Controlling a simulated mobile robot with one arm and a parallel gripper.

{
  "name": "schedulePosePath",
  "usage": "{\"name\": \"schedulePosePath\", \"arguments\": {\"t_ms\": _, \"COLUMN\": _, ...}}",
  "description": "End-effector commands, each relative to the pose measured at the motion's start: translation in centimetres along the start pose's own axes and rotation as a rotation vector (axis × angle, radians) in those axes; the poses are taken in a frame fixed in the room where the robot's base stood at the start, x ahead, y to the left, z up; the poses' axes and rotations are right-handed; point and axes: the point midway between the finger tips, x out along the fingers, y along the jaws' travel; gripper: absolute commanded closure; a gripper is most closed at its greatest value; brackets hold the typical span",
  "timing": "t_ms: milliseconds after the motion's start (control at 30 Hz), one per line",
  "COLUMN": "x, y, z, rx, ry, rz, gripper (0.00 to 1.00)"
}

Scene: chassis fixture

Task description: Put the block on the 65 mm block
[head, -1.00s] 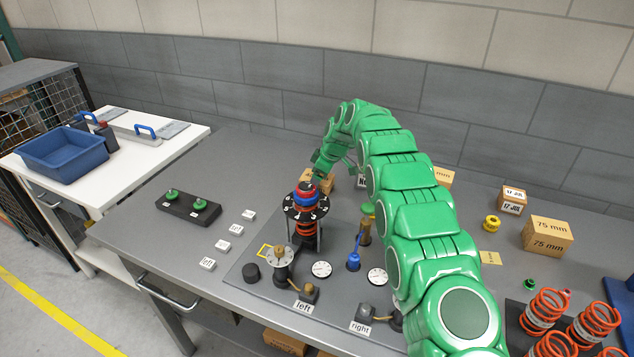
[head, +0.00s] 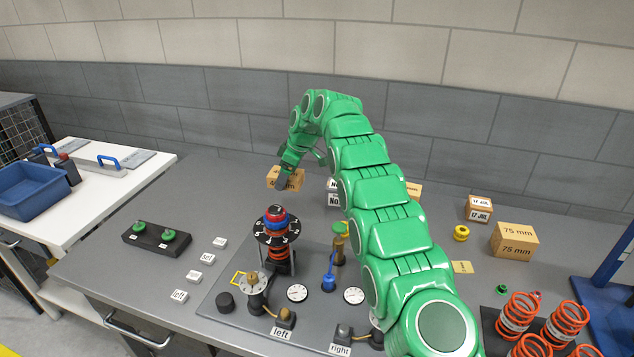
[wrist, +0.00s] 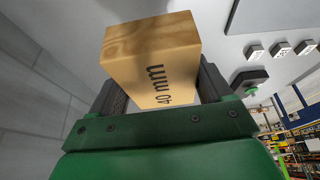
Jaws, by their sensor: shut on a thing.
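My gripper (head: 287,180) is shut on a tan wooden block (head: 271,178) beyond the spring fixture. In the wrist view the block (wrist: 150,55) fills the space between the fingers and reads "40 mm". In the head view it shows behind the black-topped spring post, apparently above the table. Another tan block (head: 414,190) stands behind my arm, partly hidden; its number cannot be read, so I cannot tell whether it is the 65 mm block. A larger tan block (head: 515,241) at the right reads "75 mm".
The spring post (head: 277,238) with red and blue cap stands on the fixture plate below my gripper. A "17 JUL" block (head: 480,209), yellow knob (head: 461,233) and orange springs (head: 520,311) are at the right.

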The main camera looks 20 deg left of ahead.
Motion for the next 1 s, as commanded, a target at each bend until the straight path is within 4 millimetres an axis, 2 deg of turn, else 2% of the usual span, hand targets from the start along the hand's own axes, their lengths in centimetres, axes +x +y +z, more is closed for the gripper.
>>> {"name": "schedulePosePath", "arguments": {"t_ms": 167, "x": -0.5, "y": 0.2, "z": 0.3, "rx": 0.005, "ry": 0.0, "rz": 0.003, "gripper": 0.56}}
{"name": "schedulePosePath", "arguments": {"t_ms": 367, "x": -2.8, "y": 1.2, "z": 3.0, "rx": 0.041, "ry": -0.001, "rz": 0.019, "gripper": 0.56}}
{"name": "schedulePosePath", "arguments": {"t_ms": 633, "x": -7.8, "y": 2.7, "z": 9.2, "rx": 0.119, "ry": -0.004, "rz": 0.053, "gripper": 0.56}}
{"name": "schedulePosePath", "arguments": {"t_ms": 1000, "x": -14.1, "y": 2.8, "z": 17.7, "rx": 0.227, "ry": -0.005, "rz": 0.098, "gripper": 0.56}}
